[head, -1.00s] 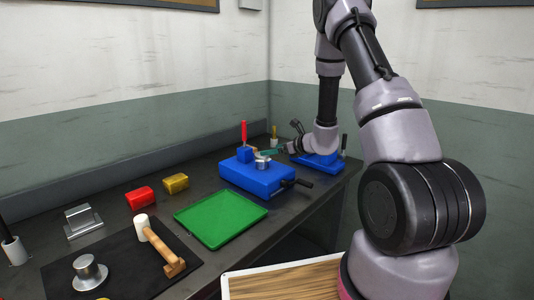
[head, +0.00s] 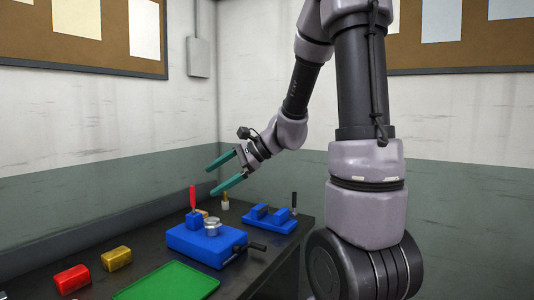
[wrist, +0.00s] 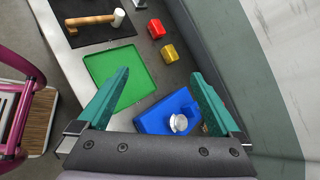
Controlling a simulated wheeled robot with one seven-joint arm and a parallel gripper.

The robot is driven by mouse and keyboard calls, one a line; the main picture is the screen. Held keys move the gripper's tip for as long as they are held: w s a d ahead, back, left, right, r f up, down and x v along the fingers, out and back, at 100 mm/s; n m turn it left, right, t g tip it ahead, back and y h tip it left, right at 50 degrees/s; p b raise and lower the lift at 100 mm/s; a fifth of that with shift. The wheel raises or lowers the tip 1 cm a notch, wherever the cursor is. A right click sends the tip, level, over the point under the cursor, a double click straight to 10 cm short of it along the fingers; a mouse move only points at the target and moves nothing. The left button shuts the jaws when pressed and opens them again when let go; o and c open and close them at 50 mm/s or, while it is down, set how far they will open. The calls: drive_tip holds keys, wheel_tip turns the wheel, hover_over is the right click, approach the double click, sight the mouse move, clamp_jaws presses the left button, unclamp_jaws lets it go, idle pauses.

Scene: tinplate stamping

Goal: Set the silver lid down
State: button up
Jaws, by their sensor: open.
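A silver lid-like round piece (head: 212,228) with a raised middle sits on top of the blue block (head: 190,240), near a blue holder with a red-handled tool (head: 193,203). The wrist view also shows the silver piece (wrist: 179,123) on the blue block (wrist: 155,118), from above. I cannot tell whether it lies perfectly flat. My gripper (head: 212,181) is open and empty, up in the air above the block and apart from it. Its two green fingers spread wide in the wrist view (wrist: 160,73).
A green tray (head: 170,282) lies in front of the block. A yellow block (head: 116,258) and a red block (head: 72,279) stand left of it. A blue stand (head: 270,219) is at the right, and a black handle (head: 250,247) sticks out from the blue block. A hammer (wrist: 90,20) lies farther off.

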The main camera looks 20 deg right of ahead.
drive_tip(key=s+d+r+n+t+h, duration=0.1)
drive_tip(key=s+d+r+n+h, duration=0.3)
drive_tip(key=s, duration=0.4)
drive_tip(key=s+d+r+n+t+h, duration=0.1)
drive_tip(key=s+d+r+n+h, duration=0.3)
drive_tip(key=s+n, duration=0.3)
drive_tip(key=shift+s+d+r+t, duration=0.15)
drive_tip(key=shift+s+r+t, duration=0.15)
drive_tip(key=shift+s+r, duration=0.25)
drive_tip(key=shift+w, duration=0.1)
